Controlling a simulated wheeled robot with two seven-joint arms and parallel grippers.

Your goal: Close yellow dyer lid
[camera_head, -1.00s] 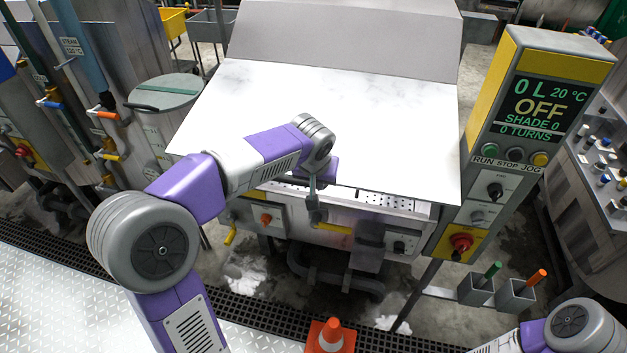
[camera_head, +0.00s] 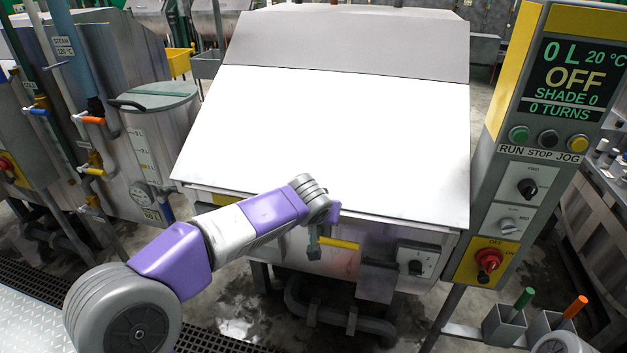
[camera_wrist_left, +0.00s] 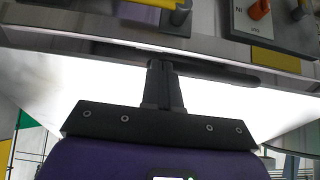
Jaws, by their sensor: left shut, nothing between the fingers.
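The dyer lid (camera_head: 340,140) is a large pale panel sloping toward me below a grey upper cover. Its front edge lies close along the top of the dyer's front panel, and I cannot tell whether a thin gap is left. My left gripper (camera_head: 314,247) is shut and empty at the lid's front edge, over the front panel. In the left wrist view its closed fingers (camera_wrist_left: 163,78) point at a dark bar handle (camera_wrist_left: 215,68) along the lid's edge; they overlap it, but contact is unclear. My right gripper is out of view.
The yellow-and-grey control post (camera_head: 515,150) stands close to the right, its display reading OFF. A red knob (camera_head: 488,262) is low on it. Two small holders with green and orange handles (camera_head: 575,307) sit at the lower right. A steel tank (camera_head: 155,130) stands left.

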